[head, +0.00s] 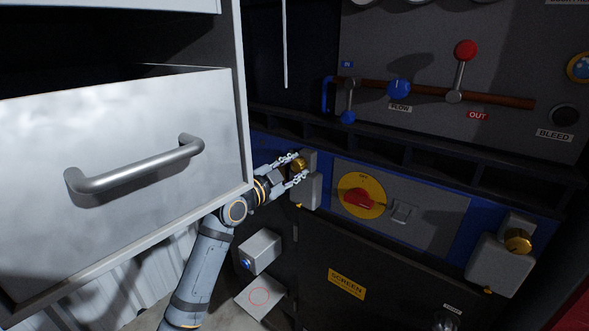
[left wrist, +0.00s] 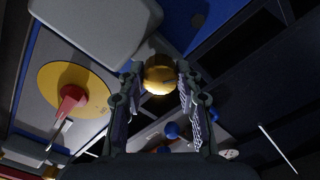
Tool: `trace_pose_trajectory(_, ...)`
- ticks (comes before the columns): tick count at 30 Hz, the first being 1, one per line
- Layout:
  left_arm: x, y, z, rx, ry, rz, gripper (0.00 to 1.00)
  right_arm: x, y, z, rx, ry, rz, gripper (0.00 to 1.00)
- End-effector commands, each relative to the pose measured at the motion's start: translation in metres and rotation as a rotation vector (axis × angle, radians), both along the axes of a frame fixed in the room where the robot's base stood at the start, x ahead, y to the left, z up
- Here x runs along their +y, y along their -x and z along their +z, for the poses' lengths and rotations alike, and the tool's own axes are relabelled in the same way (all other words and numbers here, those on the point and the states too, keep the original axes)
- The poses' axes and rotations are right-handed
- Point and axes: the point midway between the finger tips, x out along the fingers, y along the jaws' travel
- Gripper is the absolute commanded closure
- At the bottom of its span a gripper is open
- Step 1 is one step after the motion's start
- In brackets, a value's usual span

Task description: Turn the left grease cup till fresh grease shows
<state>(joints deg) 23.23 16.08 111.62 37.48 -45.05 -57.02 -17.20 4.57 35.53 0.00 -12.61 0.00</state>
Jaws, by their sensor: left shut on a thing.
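The left grease cup (head: 299,163) is a round brass cap on a grey block (head: 309,190) at the left end of the blue panel. My left gripper (head: 297,168) reaches it from the left and is shut on it, one finger on each side. In the left wrist view the brass cup (left wrist: 160,78) sits between the fingertips. A small yellow spot (head: 298,206) shows at the block's lower edge; I cannot tell whether it is grease. The right grease cup (head: 517,241) is a similar brass cap on its own grey block. My right gripper is not in view.
An open drawer (head: 120,130) with a bar handle stands close left of my left arm. A red rotary switch (head: 360,199) on a yellow disc is right of the cup. Levers with red (head: 465,50) and blue knobs are above. A small grey box (head: 260,251) is below.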

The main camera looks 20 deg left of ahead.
Motion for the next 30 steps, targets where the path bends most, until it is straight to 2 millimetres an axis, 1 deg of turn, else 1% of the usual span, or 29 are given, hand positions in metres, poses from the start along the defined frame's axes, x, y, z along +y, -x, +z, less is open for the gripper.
trace_pose_trajectory(4,0.000,0.000,-0.001,0.002,0.000,0.000,0.97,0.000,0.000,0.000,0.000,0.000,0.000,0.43)
trace_pose_trajectory(5,0.000,0.000,-0.001,0.002,0.000,0.000,0.64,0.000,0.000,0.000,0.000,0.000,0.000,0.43)
trace_pose_trajectory(9,0.000,0.000,0.000,0.001,0.001,-0.001,0.45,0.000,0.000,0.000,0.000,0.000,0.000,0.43)
trace_pose_trajectory(10,0.000,0.000,0.000,0.001,0.001,-0.001,0.43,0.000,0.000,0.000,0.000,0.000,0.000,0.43)
trace_pose_trajectory(17,0.000,0.000,0.000,0.001,0.002,0.000,0.43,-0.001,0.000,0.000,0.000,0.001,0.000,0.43)
trace_pose_trajectory(20,0.002,0.003,-0.001,0.001,-0.001,0.001,0.43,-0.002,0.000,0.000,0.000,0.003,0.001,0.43)
trace_pose_trajectory(23,0.007,0.017,-0.001,-0.001,-0.006,0.003,0.43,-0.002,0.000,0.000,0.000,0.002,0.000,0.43)
trace_pose_trajectory(24,0.009,0.025,-0.001,0.001,-0.008,0.001,0.43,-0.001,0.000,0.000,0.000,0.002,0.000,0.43)
trace_pose_trajectory(28,0.017,0.046,-0.002,0.002,-0.009,0.001,0.43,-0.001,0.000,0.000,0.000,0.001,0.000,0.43)
trace_pose_trajectory(30,0.021,0.054,-0.002,0.002,-0.008,0.003,0.43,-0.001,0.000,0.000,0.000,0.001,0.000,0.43)
